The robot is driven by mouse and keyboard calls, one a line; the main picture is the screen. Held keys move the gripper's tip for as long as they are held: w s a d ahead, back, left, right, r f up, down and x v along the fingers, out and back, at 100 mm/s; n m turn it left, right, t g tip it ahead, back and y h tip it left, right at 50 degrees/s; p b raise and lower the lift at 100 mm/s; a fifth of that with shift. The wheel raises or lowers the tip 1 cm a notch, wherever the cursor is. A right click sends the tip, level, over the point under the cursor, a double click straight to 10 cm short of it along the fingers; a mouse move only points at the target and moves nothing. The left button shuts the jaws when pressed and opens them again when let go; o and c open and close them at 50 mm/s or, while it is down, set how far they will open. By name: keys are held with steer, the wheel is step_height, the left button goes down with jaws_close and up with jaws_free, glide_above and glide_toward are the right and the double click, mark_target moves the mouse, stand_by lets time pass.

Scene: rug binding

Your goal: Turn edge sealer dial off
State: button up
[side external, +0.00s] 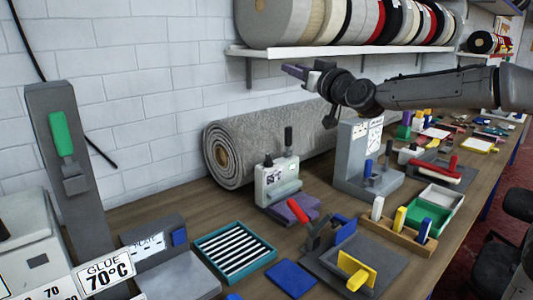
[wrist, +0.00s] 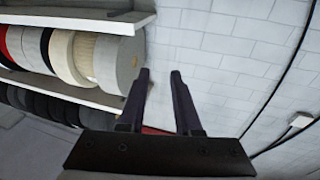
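My gripper (side external: 293,71) is raised above the workbench, in front of the white brick wall and below the shelf, pointing left. In the wrist view its two dark fingers (wrist: 160,74) are apart with nothing between them. I cannot tell which device is the edge sealer, and no dial is clear. Candidates are a small white machine with a black handle (side external: 278,180), a tall grey machine with white labels (side external: 352,165), and a glue unit marked 70°C (side external: 108,270) at the lower left. My gripper is well above and apart from all of them.
A rolled grey rug (side external: 270,140) lies along the wall. A shelf of binding rolls (side external: 350,47) is above. The bench holds a teal slotted tray (side external: 200,245), a clamp with a red handle (side external: 300,212) and a wooden block (side external: 405,238). The air around the gripper is clear.

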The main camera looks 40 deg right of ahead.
steer(key=w+d+f+m+g+h, duration=0.1)
steer(key=w+d+f+m+h, duration=0.3)
steer(key=w+f, duration=0.45)
steer(key=n+g, duration=0.1)
steer(key=g, duration=0.1)
glide_above(268, 155)
step_height(268, 155, down, 14)
steer(key=shift+s+f, duration=0.1)
step_height(268, 155, down, 6)
steer(key=shift+f, duration=0.15)
steer(key=shift+x, duration=0.85)
steer(key=shift+w+d, duration=0.3)
steer(key=shift+w, duration=0.2)
jaws_close()
